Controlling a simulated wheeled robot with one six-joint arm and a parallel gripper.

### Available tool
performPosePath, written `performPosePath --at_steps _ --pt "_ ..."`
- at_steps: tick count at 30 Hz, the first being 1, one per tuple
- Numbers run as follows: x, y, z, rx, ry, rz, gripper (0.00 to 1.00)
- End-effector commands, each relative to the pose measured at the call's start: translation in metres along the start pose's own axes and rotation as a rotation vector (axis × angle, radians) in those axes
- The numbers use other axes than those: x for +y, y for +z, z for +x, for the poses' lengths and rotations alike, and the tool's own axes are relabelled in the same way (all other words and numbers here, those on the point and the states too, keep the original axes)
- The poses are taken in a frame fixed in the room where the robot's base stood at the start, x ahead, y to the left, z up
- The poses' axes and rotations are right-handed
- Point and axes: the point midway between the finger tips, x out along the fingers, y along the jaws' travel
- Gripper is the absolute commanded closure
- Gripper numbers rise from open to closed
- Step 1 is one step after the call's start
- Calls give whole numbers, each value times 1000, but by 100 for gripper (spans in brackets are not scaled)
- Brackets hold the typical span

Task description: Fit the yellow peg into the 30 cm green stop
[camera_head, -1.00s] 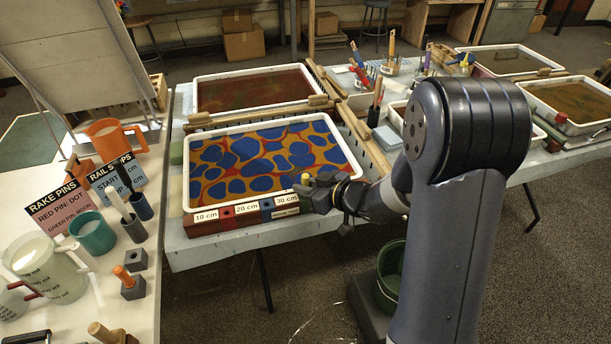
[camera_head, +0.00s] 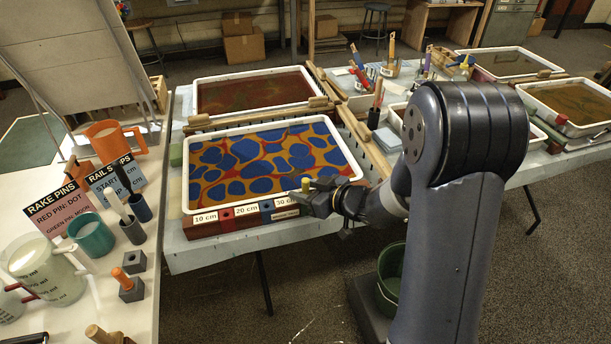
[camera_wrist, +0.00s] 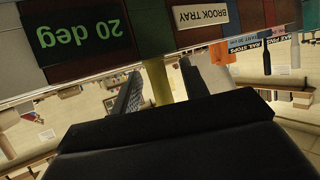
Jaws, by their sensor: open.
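The yellow peg (camera_head: 306,184) stands upright at the front edge of the near tray, its top showing above my gripper (camera_head: 308,197). In the wrist view, which is upside down, the yellow peg (camera_wrist: 158,82) meets a green block (camera_wrist: 151,27) on the rail, which looks like the green stop. My gripper (camera_wrist: 163,72) has its two dark fingers apart, one on each side of the peg. How deep the peg sits cannot be told. In the head view my gripper hides the green stop, beside the "30 cm" label (camera_head: 285,202).
The near tray (camera_head: 187,180) holds blue, red and yellow marbling. The rail carries a red block (camera_head: 227,212) and a blue block (camera_head: 267,206). A side table on the left holds an orange mug (camera_head: 104,134), a teal cup (camera_head: 93,236) and an orange peg in a dark block.

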Motion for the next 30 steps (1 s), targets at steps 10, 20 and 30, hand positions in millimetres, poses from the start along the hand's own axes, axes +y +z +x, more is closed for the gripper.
performPosePath --at_steps 10,20,30 --pt "2 -2 -37 1 5 1 57" --pt "1 -1 -95 1 4 0 57" --pt "0 0 -108 0 0 0 57"
